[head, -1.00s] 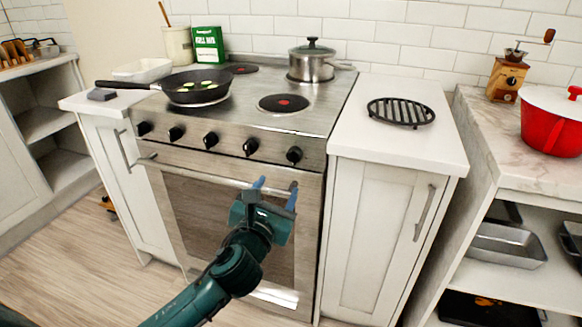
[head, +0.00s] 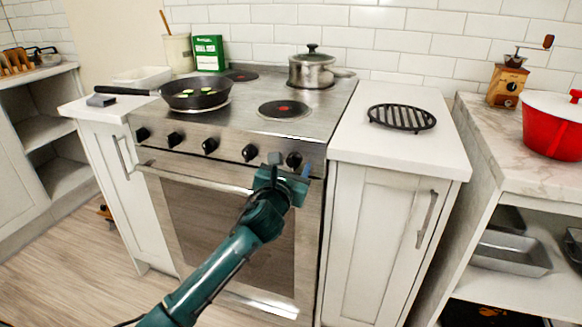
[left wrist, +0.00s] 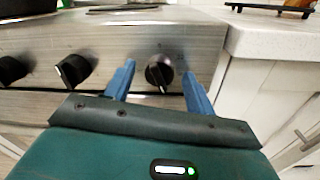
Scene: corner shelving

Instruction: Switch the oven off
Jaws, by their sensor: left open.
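The oven (head: 230,215) is a steel range with a row of black knobs along its front panel. My left gripper (head: 290,165) is in front of the right end of that row. In the left wrist view the rightmost knob (left wrist: 160,73) shows between the two blue fingertips of my open left gripper (left wrist: 157,82), with a gap on each side. Its pointer line is tilted slightly from vertical. The neighbouring knob (left wrist: 73,70) is left of the left finger, its pointer tilted. In the head view the rightmost knob (head: 293,160) is partly hidden by the fingers. My right gripper is not in view.
A frying pan (head: 195,92) with food and a lidded pot (head: 312,68) stand on the stove top. The oven door handle (head: 200,180) runs below the knobs. A black trivet (head: 402,117) lies on the white counter (head: 400,150) to the right.

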